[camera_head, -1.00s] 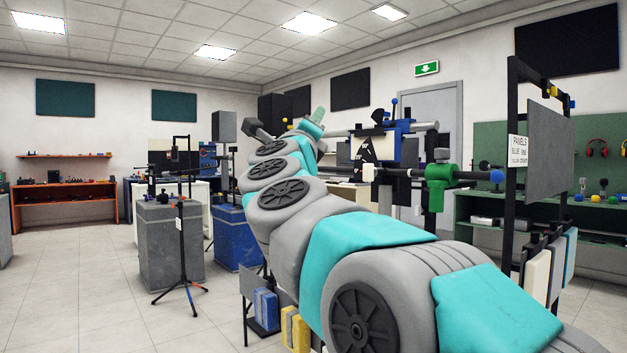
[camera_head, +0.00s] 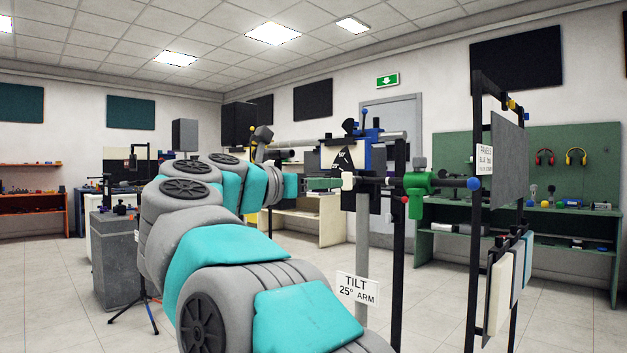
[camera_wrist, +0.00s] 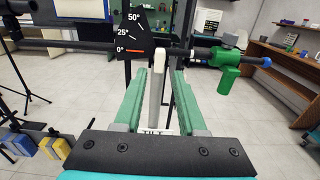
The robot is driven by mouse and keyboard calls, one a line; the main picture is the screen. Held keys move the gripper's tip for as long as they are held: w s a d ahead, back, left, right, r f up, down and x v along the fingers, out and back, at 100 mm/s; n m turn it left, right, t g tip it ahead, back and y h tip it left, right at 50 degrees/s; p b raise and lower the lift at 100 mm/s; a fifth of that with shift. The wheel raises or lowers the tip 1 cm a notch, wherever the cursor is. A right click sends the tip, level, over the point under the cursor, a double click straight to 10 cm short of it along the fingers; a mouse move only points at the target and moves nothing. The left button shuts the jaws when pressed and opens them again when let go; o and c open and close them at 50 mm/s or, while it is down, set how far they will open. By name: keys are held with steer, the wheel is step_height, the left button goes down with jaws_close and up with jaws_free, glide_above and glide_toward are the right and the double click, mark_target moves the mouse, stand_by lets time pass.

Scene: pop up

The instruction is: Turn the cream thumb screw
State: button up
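The cream thumb screw (camera_head: 348,181) sits on the dark horizontal bar of the tilt stand, below the black angle scale (camera_head: 344,158). In the wrist view a small pale knob (camera_wrist: 178,55), apparently the same screw, shows just beyond the fingertips, right of the scale marked 0°, 25° and 50°. My gripper (camera_head: 325,184) points at it from the left. In the wrist view my gripper (camera_wrist: 160,72) is open, its two green fingers apart with nothing clamped. The stand's pale grey post shows in the gap, seemingly beyond the fingers. Contact with the screw cannot be told.
A green clamp (camera_head: 418,187) hangs on the bar to the right. The TILT 25° ARM sign (camera_head: 358,289) is on the post. A black frame with a grey panel (camera_head: 507,160) stands farther right. A green workbench (camera_head: 560,213) is behind it.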

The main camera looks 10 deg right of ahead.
mark_target(348, 181)
steer(key=x, duration=0.5)
steer(key=shift+w+d, duration=0.15)
jaws_close()
steer(key=n, duration=1.7)
steer(key=shift+c, duration=1.4)
jaws_free()
steer(key=shift+n, duration=0.4)
steer(key=o, duration=0.5)
